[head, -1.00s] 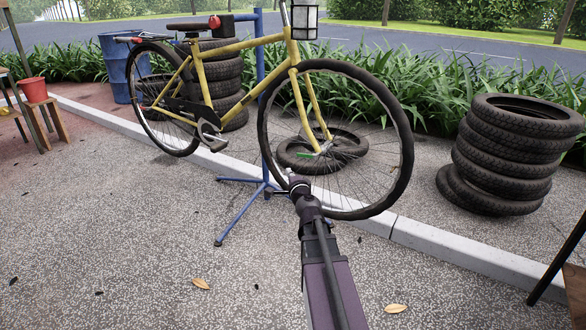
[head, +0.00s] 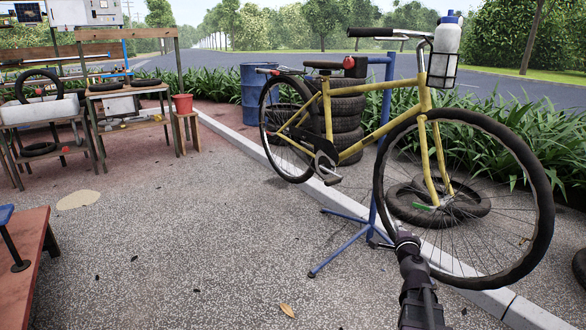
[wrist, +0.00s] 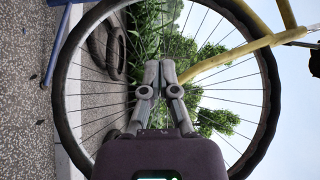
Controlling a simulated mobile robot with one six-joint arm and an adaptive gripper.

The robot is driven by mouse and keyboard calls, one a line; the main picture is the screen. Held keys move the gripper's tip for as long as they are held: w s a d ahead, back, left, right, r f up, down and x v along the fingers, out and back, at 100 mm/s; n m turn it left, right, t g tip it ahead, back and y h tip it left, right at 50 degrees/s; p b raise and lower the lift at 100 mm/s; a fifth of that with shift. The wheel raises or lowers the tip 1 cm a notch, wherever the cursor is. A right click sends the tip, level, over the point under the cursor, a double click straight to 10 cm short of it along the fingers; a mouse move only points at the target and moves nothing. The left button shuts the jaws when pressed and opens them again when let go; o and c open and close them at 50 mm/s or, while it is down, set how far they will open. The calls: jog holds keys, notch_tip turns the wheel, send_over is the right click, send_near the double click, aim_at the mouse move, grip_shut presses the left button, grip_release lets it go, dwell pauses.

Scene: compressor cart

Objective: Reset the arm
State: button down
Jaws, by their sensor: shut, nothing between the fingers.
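My arm reaches up from the lower right of the head view, with my gripper (head: 406,240) in front of the lower left part of the bicycle's front wheel. In the wrist view my gripper (wrist: 160,70) is shut, its two fingers together with nothing between them. The yellow bicycle (head: 424,150) hangs on a blue repair stand (head: 372,205). Its front wheel (wrist: 268,95) fills much of the wrist view behind the fingers, and the yellow fork (wrist: 235,52) shows to their right. I cannot tell the gap between fingers and wheel.
Stacked tyres (head: 348,106) and a blue barrel (head: 256,92) stand behind the bicycle. A red bucket (head: 183,103) sits on a small stool. Workbenches (head: 128,88) stand at the left, and a reddish table (head: 30,240) is at the near left.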

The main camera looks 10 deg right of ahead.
jog(key=s+a+f+n+g+y+p, duration=0.2)
jog(key=a+n+g+y, duration=0.4)
jog(key=a, duration=0.5)
jog(key=s+a+f+n+g+y+p, duration=0.1)
jog(key=a+f+n+y+p, duration=0.2)
jog(key=a+n, duration=0.65)
jog(key=s+a+f+n+g+h+p, duration=0.25)
jog(key=s+g, duration=0.25)
jog(key=s, duration=0.3)
jog(key=s+a+f+n+g+h+p, duration=0.1)
jog(key=s+a+n+g+h+p, duration=0.15)
jog(key=s+g, duration=0.45)
notch_tip(320, 180, up, 37)
jog(key=t+p, duration=0.1)
jog(key=p, duration=3.6)
jog(key=shift+s, duration=0.3)
